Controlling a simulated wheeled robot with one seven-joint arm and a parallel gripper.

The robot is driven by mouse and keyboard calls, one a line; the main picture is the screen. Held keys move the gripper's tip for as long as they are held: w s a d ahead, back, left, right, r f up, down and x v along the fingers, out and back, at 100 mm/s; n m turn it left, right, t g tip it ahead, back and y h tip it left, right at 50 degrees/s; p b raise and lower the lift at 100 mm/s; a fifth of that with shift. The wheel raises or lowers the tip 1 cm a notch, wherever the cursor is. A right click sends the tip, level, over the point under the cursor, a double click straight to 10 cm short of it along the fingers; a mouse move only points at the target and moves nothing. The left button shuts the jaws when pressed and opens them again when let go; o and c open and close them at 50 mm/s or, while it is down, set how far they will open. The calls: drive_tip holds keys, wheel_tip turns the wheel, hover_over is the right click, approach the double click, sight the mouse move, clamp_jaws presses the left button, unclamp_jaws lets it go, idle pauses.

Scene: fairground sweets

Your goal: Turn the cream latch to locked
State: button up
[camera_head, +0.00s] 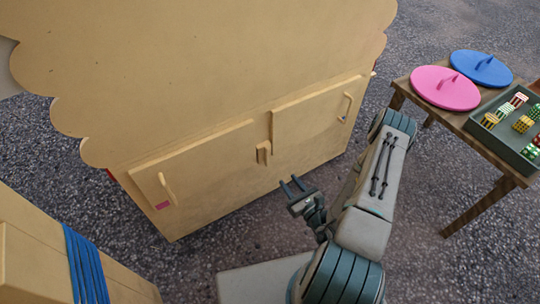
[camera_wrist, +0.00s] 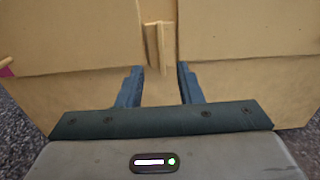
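The cream latch (camera_head: 263,153) is a small upright bar between the two cream doors of a large cream cabinet in the head view. It also shows in the wrist view (camera_wrist: 158,46), where it stands upright at the seam, beyond and between the fingertips. My gripper (camera_head: 292,185) is open and empty, in front of the cabinet and below and right of the latch in the head view. In the wrist view my gripper (camera_wrist: 158,72) has its two dark fingers apart. They do not appear to touch the latch.
The left door (camera_head: 205,165) and right door (camera_head: 318,120) each have a handle. A cream box with a blue band (camera_head: 85,262) stands at the lower left. A wooden table (camera_head: 480,205) at the right holds a pink lid (camera_head: 440,92), a blue lid (camera_head: 490,72) and a green tray (camera_head: 515,165) of sweets.

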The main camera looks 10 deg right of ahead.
sight(268, 154)
drive_tip(key=b+x, duration=0.3)
drive_tip(key=x, duration=1)
drive_tip(key=shift+w+a+f, duration=0.1)
drive_tip(key=shift+w+a, duration=0.05)
drive_tip(key=shift+w, duration=0.15)
clamp_jaws()
